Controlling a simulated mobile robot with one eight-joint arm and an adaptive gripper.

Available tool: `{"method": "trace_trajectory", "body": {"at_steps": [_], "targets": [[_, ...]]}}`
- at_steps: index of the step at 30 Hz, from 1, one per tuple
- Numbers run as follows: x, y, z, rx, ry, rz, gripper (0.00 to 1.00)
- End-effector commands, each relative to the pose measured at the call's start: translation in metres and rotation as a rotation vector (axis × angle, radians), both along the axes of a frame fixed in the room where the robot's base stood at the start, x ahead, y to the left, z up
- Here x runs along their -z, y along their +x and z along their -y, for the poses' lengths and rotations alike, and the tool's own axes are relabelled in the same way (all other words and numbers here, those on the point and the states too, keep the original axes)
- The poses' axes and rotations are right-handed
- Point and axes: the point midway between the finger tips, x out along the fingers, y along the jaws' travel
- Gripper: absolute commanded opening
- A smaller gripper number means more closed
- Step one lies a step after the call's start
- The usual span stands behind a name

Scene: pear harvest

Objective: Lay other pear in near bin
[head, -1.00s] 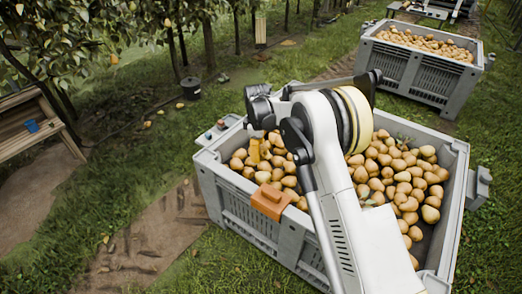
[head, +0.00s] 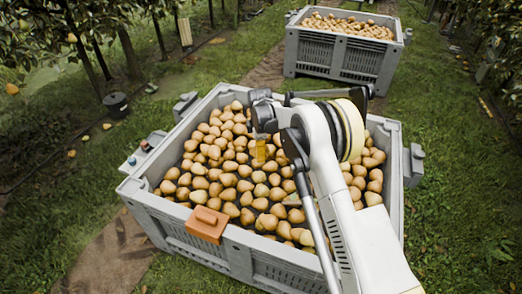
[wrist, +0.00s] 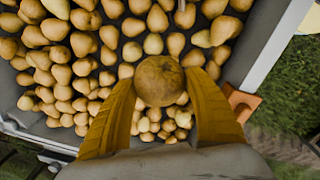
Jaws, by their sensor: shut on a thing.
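My gripper (wrist: 158,100) has two yellow fingers and is shut on a brownish-yellow pear (wrist: 159,80) in the wrist view. The held pear is above the pears in the near bin, with the layer of pears lower down behind it. The near bin (head: 192,245) is a large grey crate, well filled with pears, in the middle of the head view. In the head view my gripper (head: 260,150) hangs over the bin's pears. The held pear cannot be made out clearly there.
An orange block (head: 206,224) sits on the near bin's front rim, and it also shows in the wrist view (wrist: 243,104). A far grey bin (head: 335,56) of pears stands behind. A black bucket (head: 116,104) stands on the grass at left. Trees line the left side.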

Motion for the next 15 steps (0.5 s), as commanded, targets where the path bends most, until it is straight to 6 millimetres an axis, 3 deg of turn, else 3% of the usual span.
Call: {"method": "trace_trajectory", "body": {"at_steps": [9,15], "targets": [[0.059,0.0,0.0,0.0,0.0,0.0,0.24],[0.086,0.0,0.0,0.001,0.0,0.0,0.24]]}}
